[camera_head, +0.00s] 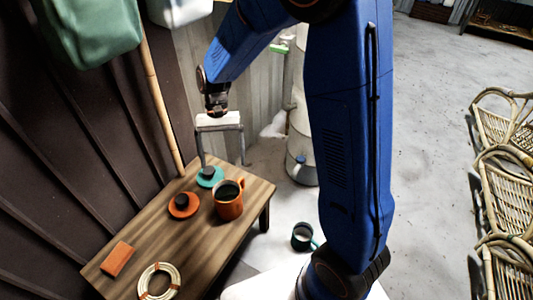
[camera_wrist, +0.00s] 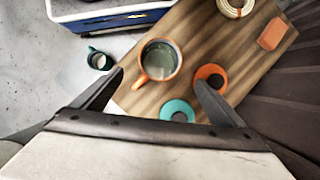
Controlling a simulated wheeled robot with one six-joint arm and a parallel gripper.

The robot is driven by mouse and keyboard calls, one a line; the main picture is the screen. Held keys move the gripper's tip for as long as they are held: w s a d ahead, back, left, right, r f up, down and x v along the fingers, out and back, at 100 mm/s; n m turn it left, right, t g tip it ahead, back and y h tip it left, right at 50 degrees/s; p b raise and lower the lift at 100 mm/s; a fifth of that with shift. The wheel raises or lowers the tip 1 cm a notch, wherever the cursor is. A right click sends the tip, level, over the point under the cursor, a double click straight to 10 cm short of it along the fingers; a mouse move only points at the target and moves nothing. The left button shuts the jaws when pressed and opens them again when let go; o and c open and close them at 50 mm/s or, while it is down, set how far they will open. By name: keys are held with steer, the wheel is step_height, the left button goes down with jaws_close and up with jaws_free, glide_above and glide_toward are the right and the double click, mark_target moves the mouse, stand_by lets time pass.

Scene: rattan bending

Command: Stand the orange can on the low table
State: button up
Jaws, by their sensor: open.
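The orange can (camera_head: 229,203), a mug-like vessel with a side handle and dark inside, stands upright on the low wooden table (camera_head: 160,232), near its far right corner. In the wrist view the can (camera_wrist: 160,62) shows from above, mouth up, its handle toward the lower left, near the edge of the table (camera_wrist: 225,48). My gripper (camera_head: 222,162) is open and empty, above and beyond the can in the head view. In the wrist view its two fingers (camera_wrist: 160,80) frame the can from a distance and appear not to touch it.
On the table are a teal disc (camera_head: 210,178), an orange disc (camera_head: 184,205), an orange block (camera_head: 117,259) and a rattan coil (camera_head: 158,281). A dark green mug (camera_head: 302,237) is on the floor. A bamboo pole (camera_head: 160,100) leans behind; rattan chairs (camera_head: 505,165) line the right.

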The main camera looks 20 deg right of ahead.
steer(key=s+d+r+n+t, duration=0.1)
steer(key=s+d+r+t, duration=0.3)
steer(key=s+d+r, duration=0.4)
steer(key=s+d+r+n+t+h, duration=0.1)
steer(key=s+d+r+n+t, duration=0.1)
steer(key=s+d+r+t, duration=0.3)
steer(key=s+d+r, duration=0.3)
steer(key=s+d, duration=0.3)
steer(key=s, duration=0.3)
steer(key=shift+r, duration=0.4)
